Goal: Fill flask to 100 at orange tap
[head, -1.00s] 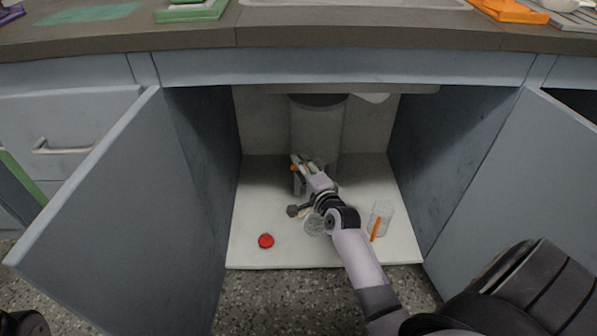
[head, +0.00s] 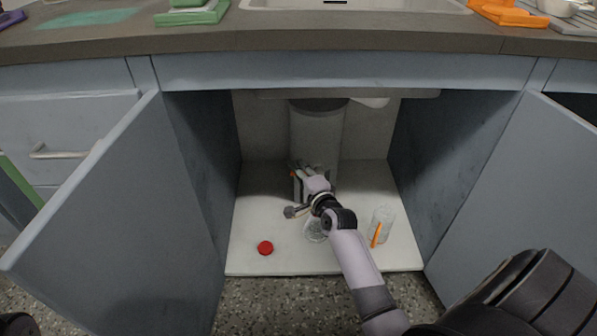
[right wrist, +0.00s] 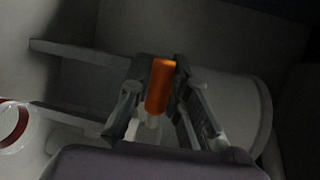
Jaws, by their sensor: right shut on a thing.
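My right gripper (head: 299,172) reaches deep into the open cabinet under the sink, in front of a grey upright cylinder (head: 316,135). In the right wrist view the gripper (right wrist: 160,82) is shut on a small orange piece (right wrist: 160,86), with a pale stem below it. I cannot tell whether this is the tap's handle. A clear vessel (head: 385,218) stands on the cabinet floor at the right, with an orange stick-like part (head: 376,235) at it. A second clear round glass thing (head: 316,232) is partly hidden by my arm. No fill level can be read. My left gripper is not seen.
A red cap (head: 265,248) lies on the white cabinet floor (head: 345,262) at front left. Open doors stand left (head: 110,215) and right (head: 520,190). A large pale cylinder (right wrist: 235,105) is close behind the fingers. The front left floor is mostly clear.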

